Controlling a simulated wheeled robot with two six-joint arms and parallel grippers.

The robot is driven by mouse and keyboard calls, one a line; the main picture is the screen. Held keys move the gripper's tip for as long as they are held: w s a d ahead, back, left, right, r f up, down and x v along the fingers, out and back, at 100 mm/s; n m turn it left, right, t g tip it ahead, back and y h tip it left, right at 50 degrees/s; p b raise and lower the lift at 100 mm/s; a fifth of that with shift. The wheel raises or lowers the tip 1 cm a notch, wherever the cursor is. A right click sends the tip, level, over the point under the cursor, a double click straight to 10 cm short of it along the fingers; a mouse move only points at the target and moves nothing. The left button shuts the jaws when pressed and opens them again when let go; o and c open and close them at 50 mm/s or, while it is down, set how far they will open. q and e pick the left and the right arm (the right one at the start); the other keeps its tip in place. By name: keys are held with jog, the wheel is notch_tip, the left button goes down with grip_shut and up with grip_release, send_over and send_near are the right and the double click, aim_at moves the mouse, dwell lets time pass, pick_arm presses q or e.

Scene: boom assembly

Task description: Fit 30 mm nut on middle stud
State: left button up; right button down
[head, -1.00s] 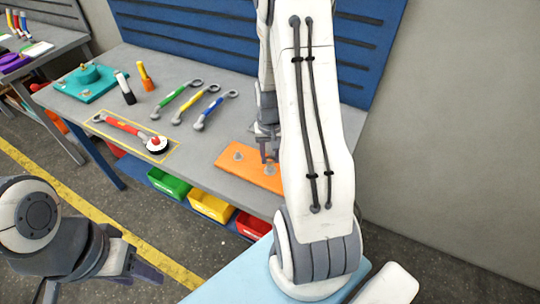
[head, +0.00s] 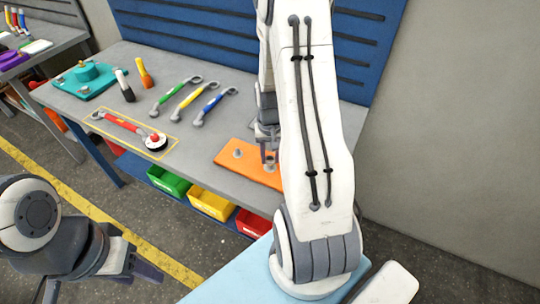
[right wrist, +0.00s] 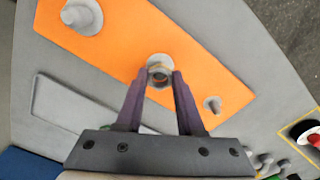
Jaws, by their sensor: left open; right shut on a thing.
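The orange plate (head: 229,160) lies on the grey bench and also shows in the right wrist view (right wrist: 120,45). It bears a small stud (right wrist: 212,104) and a large stud (right wrist: 83,17), with the middle stud (right wrist: 155,61) between them. My right gripper (right wrist: 160,78) is shut on a grey nut (right wrist: 160,77) at the middle stud. The nut lines up with the stud in that view; I cannot tell how far it is around it. In the head view my right gripper (head: 269,153) is over the plate, partly hidden by my arm. My left gripper (head: 100,285) is open and empty, away from the bench.
Green (head: 174,97), yellow (head: 193,97) and blue (head: 212,107) wrenches lie behind. A blue pegboard (head: 200,30) closes the back. Coloured bins (head: 211,203) hang below the front edge.

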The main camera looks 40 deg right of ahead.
jog(key=shift+f+b, duration=0.7)
jog(key=shift+f, duration=0.25)
dwell(0.5)
jog(key=shift+c, duration=2.2)
grip_release()
notch_tip(320, 180, up, 11)
jog(key=shift+f, duration=0.2)
